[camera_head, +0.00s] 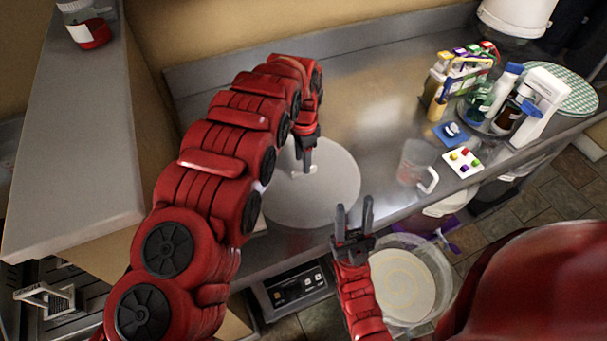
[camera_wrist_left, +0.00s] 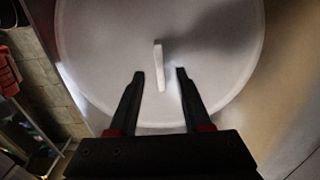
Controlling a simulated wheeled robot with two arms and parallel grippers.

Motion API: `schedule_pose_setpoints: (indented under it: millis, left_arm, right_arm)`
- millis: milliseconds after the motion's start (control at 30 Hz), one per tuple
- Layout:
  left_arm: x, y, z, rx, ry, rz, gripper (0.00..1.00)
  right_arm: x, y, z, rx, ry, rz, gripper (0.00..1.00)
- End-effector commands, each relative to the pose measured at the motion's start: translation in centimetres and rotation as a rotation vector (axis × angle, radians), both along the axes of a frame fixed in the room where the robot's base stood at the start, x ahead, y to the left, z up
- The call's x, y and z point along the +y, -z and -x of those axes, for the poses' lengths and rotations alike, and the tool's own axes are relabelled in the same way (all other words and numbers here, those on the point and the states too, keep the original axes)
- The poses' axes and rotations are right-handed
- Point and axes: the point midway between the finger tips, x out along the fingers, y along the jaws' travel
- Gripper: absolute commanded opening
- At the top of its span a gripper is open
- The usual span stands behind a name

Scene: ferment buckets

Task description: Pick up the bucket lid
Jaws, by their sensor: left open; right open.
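The bucket lid (camera_head: 335,191) is a flat white disc lying on the steel counter, with a small upright handle (camera_head: 311,170). The lid also fills much of the left wrist view (camera_wrist_left: 100,40), with its handle (camera_wrist_left: 158,62) near the middle. My left gripper (camera_wrist_left: 160,75) is open, its two fingers on either side of the handle's near end and apart from it. In the head view my left gripper (camera_head: 306,165) is over the lid and partly hides it. My right gripper (camera_head: 354,208) is open and empty, right of the lid near the counter's front edge.
An open bucket (camera_head: 437,268) stands below the counter front. A clear jug (camera_head: 416,162), a white tray of coloured pieces (camera_head: 463,162) and a bottle holder (camera_head: 462,75) stand to the right. A scale (camera_head: 295,290) is at front. The counter behind the lid is clear.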

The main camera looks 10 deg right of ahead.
Motion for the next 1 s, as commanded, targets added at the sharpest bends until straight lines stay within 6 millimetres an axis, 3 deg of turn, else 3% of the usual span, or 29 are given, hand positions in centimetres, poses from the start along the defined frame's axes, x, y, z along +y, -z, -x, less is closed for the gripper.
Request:
schedule_pose_setpoints:
  millis: [100,300,533,567,833,1000]
  left_arm:
    - [-0.2,1.0,0.0,0.0,0.001,0.0,0.49]
    - [-0.2,3.2,-0.1,0.0,0.0,0.0,0.49]
    - [-0.2,3.6,-0.1,0.0,0.0,0.0,0.49]
    - [-0.2,3.6,-0.1,0.0,0.0,0.0,0.47]
    - [-0.2,3.6,-0.1,0.0,0.0,0.0,0.0]
    - [-0.2,3.6,-0.1,0.0,0.0,0.0,0.0]
  right_arm:
    - [0.0,-1.5,0.0,0.0,0.0,0.0,0.47]
    - [0.0,-2.1,0.0,0.0,0.0,0.0,0.47]
    - [0.0,-2.0,0.0,0.0,0.0,0.0,0.47]
    - [0.0,-2.0,0.0,0.0,0.0,0.0,0.47]
    - [0.0,-2.0,0.0,0.0,0.0,0.0,0.47]
    - [0.0,-2.0,0.0,0.0,0.0,0.0,0.47]
